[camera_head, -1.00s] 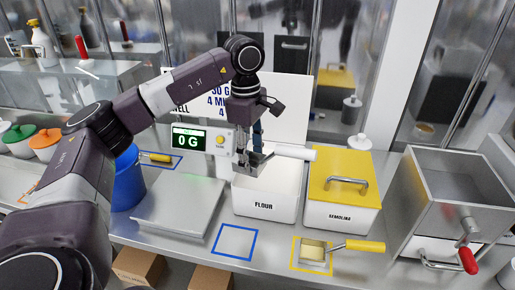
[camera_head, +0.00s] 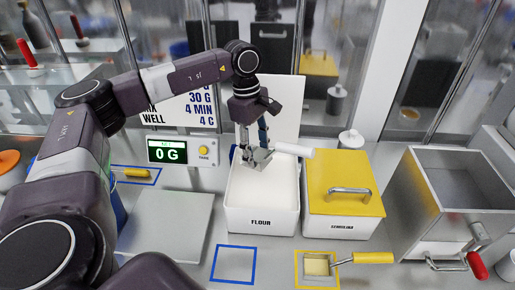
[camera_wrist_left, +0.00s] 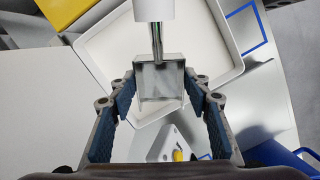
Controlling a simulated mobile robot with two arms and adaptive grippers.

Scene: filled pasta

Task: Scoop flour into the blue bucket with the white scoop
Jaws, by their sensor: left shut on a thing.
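The white-handled scoop (camera_head: 293,149) has a metal pan and is held over the open white flour bin (camera_head: 262,221). My left gripper (camera_head: 252,155) points down above the back of the bin and is shut on the scoop. In the left wrist view the scoop's metal pan (camera_wrist_left: 161,80) sits between the fingertips, with the white flour bin (camera_wrist_left: 232,72) behind it. I cannot tell whether the pan touches the flour or holds any. The blue bucket (camera_head: 119,207) stands at the left, mostly hidden behind my left arm. My right gripper is not in view.
The scale (camera_head: 165,225) has a bare plate, and its display (camera_head: 168,155) reads 0 G. The yellow-lidded semolina bin (camera_head: 343,180) stands right of the flour. A yellow-handled scoop (camera_head: 372,257) lies in front of it. A metal box (camera_head: 455,185) stands far right. An empty blue-outlined square (camera_head: 233,264) lies in front.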

